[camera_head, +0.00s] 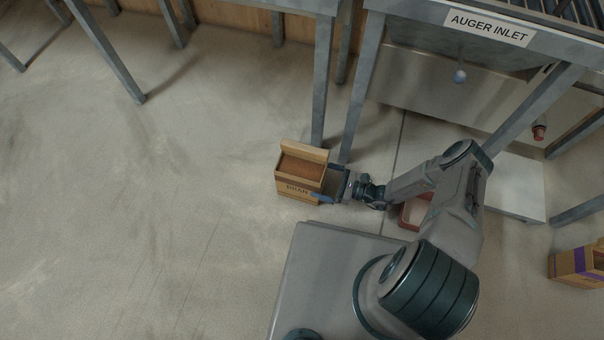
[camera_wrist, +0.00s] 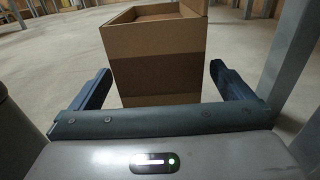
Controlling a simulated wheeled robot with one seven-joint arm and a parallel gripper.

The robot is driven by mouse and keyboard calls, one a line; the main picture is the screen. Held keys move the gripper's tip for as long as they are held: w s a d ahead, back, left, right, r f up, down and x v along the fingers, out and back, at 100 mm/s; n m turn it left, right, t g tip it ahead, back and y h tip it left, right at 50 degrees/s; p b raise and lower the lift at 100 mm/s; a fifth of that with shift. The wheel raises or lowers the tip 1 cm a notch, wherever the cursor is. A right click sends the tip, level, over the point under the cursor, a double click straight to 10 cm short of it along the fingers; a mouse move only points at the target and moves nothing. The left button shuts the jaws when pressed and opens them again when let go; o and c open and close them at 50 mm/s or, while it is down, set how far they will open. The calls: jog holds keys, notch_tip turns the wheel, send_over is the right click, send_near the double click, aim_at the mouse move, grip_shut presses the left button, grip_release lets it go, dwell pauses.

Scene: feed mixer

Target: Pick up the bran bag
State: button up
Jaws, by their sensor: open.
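The bran bag (camera_head: 299,178) is a tan, box-shaped bag with a dark label band marked BRAN and brown fill at its open top. It stands upright on the floor near the legs of the auger stand. My gripper (camera_head: 327,182) is at its right side, with the fingers level with the bag. In the wrist view the bag (camera_wrist: 155,60) stands between and just ahead of the two open blue fingers of my gripper (camera_wrist: 158,82). A gap shows on each side, so neither finger visibly presses on it. The bag's bottom is hidden behind the gripper's palm.
The auger inlet stand (camera_head: 490,28) rises at the top right, with legs close behind the bag. A reddish tray (camera_head: 414,212) lies partly under my arm. A box with a purple band (camera_head: 577,265) stands at the far right. The floor on the left is clear.

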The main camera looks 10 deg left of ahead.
aim_at(300, 169)
jog(key=a+b, duration=0.2)
jog(key=a, duration=0.3)
jog(key=shift+w+a+f, duration=0.1)
jog(key=shift+w, duration=0.05)
jog(key=c, duration=1.5)
